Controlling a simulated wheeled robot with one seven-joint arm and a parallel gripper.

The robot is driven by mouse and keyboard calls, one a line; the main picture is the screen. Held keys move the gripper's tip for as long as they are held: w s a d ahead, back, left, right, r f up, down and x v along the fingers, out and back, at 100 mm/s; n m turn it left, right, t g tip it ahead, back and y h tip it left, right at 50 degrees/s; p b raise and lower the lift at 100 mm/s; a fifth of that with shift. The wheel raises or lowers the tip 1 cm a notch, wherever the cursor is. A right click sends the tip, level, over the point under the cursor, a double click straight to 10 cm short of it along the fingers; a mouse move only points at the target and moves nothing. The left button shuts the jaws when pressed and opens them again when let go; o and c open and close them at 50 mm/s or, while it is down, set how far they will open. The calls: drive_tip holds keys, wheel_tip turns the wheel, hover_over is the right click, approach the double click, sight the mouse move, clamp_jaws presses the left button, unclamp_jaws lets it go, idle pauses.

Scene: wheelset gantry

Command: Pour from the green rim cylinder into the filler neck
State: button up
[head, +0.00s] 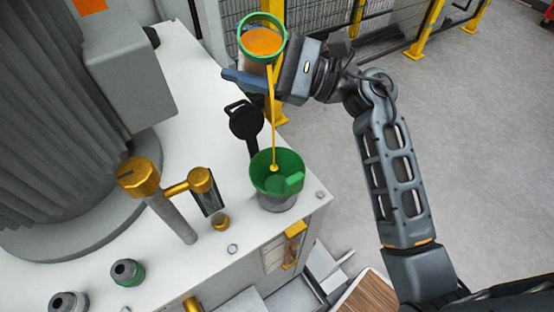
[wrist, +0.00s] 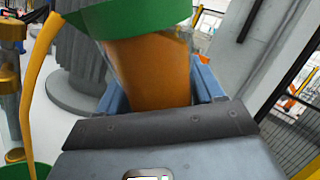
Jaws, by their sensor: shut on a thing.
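The green rim cylinder (head: 262,40) is a clear vessel with a green rim and orange liquid inside. My gripper (head: 250,80) is shut on it and holds it tilted, high above the white machine top. In the wrist view the cylinder (wrist: 150,75) sits between the blue fingers. A thin orange stream runs from its rim down into a green funnel (head: 290,160). The funnel stands over the filler neck (head: 277,203) near the machine's right corner. The neck's opening is hidden by the funnel. An open black cap (head: 246,122) stands beside the funnel.
A gold-capped post (head: 139,178) with a side arm and sight glass (head: 207,195) stands left of the funnel. Small fittings (head: 127,271) sit at the front left. A grey ribbed column rises at the left.

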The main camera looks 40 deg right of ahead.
drive_tip(key=shift+s+a+f+n, duration=0.1)
drive_tip(key=shift+n, duration=0.2)
drive_tip(key=shift+f+n+y+b, duration=0.75)
drive_tip(key=shift+n+b, duration=0.25)
drive_tip(key=shift+b, duration=0.8)
drive_tip(key=shift+f, duration=0.1)
drive_tip(key=shift+n+g+y+b, duration=0.25)
drive_tip(key=shift+n+y+b, duration=0.3)
drive_tip(key=shift+n+b, duration=0.5)
drive_tip(key=shift+n+g+y+b, duration=0.25)
drive_tip(key=shift+n+y+b, duration=0.35)
drive_tip(key=shift+n, duration=0.85)
drive_tip(key=shift+r+n+g+y, duration=0.35)
drive_tip(key=shift+n+g+y, duration=0.05)
drive_tip(key=shift+n, duration=0.3)
drive_tip(key=shift+f, duration=0.1)
